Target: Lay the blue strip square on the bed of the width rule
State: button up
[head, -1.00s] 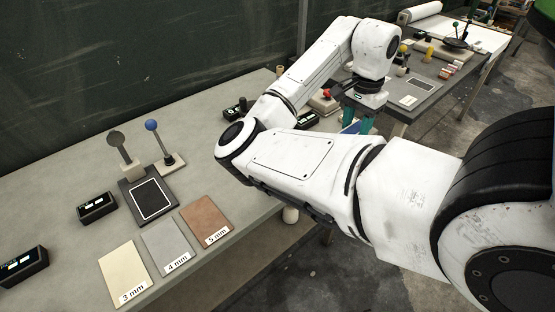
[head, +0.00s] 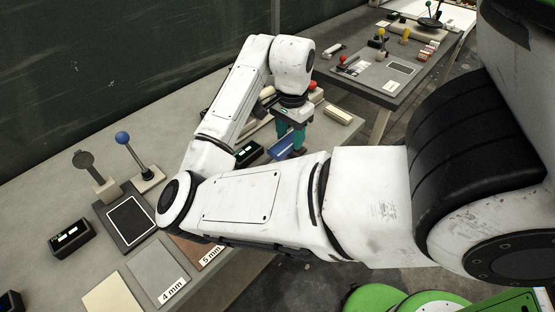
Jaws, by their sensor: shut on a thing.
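My gripper (head: 291,143), with teal fingers, points down over the far right part of the near bench. It is shut on the blue strip (head: 281,150), which sticks out to the left of the fingers. The strip's far part is hidden, and I cannot tell whether it touches anything below. I cannot clearly make out the width rule or its bed; my arm and gripper cover part of the bench there. A red knob (head: 312,86) shows just behind the gripper, and a pale bar (head: 338,115) lies to its right.
A black display box (head: 248,153) stands left of the strip. A blue-knobbed lever (head: 123,138) and a black plate with a white outline (head: 131,222) are at the left. Plates marked 4 mm (head: 158,268) and 5 mm (head: 199,252) lie in front. A second table (head: 392,84) stands beyond.

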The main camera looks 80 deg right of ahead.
aim_at(279, 144)
jog(key=f, duration=0.1)
jog(key=w+a+f, duration=0.2)
jog(key=f, duration=0.1)
jog(key=shift+w+a, duration=0.1)
jog(key=shift+w, duration=0.15)
jog(key=shift+a+f+p, duration=0.1)
jog(key=shift+f+p, duration=0.2)
jog(key=shift+f, duration=1.4)
jog(key=shift+f, duration=0.1)
jog(key=o, duration=1)
jog(key=shift+o, duration=0.2)
notch_tip(279, 144, up, 12)
jog(key=shift+r, duration=0.15)
